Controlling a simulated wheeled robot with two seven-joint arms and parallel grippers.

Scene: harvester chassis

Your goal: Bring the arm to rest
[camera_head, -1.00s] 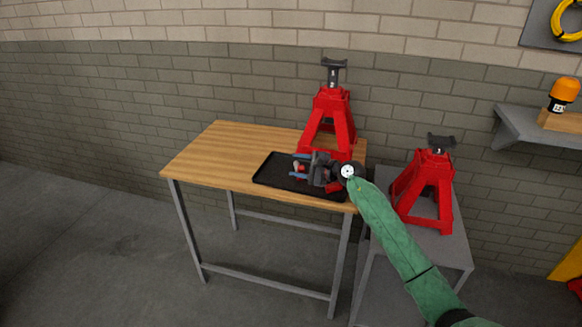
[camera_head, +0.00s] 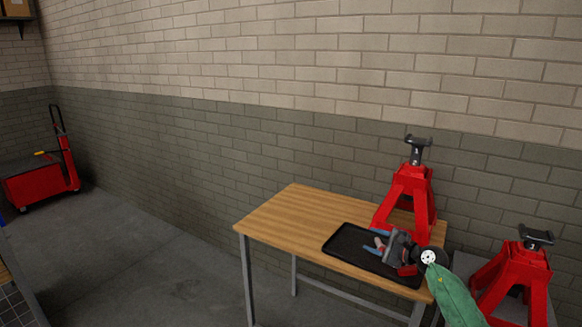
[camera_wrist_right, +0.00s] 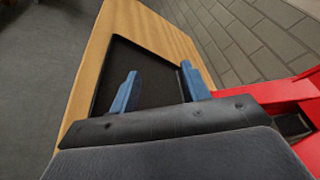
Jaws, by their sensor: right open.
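My right gripper (camera_head: 372,241) is over the black tray (camera_head: 345,236) on the wooden table, its arm coming in from the lower right. In the right wrist view its two blue fingers (camera_wrist_right: 158,88) stand well apart, with only the bare dark tray (camera_wrist_right: 158,62) visible between and beyond them. A small reddish patch shows by the fingers in the head view; I cannot tell what it is. The gripper body hides the tray's right part. My left gripper is not in view.
A red jack stand (camera_head: 408,195) stands on the wooden table (camera_head: 285,215), close behind the gripper. Another red stand (camera_head: 515,275) is at the right on a grey surface. The table's left part is clear. A red cart (camera_head: 35,185) stands far left.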

